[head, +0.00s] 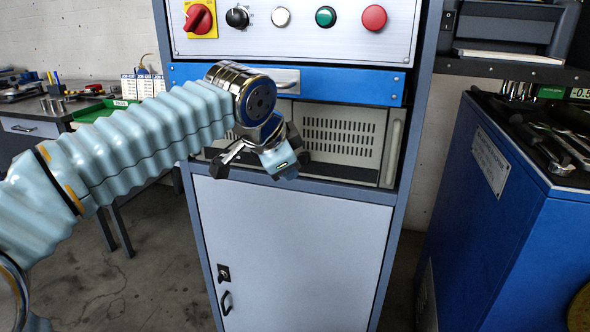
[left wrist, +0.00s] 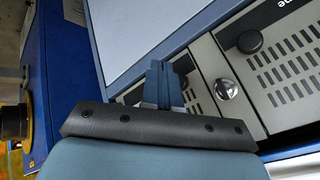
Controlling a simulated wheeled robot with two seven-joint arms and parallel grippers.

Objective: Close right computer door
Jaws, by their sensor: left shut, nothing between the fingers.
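The computer's beige vented front (head: 340,135) sits in the cabinet bay under the blue drawer. In the left wrist view its vented panels (left wrist: 285,60) carry a round black knob (left wrist: 250,41) and a silver lock (left wrist: 227,89). A seam runs between panels there; I cannot tell how far the right door stands open. My left gripper (head: 278,156) is in front of the bay and hides part of the computer. In the left wrist view its blue fingers (left wrist: 164,84) are together and empty, close to the panels; contact cannot be told. My right gripper is not in view.
The blue drawer (head: 345,84) with its metal handle is just above the bay. A grey lower cabinet door (head: 300,245) is shut below. A blue tool cabinet (head: 520,225) stands right, a workbench (head: 35,128) left. Floor shows between them.

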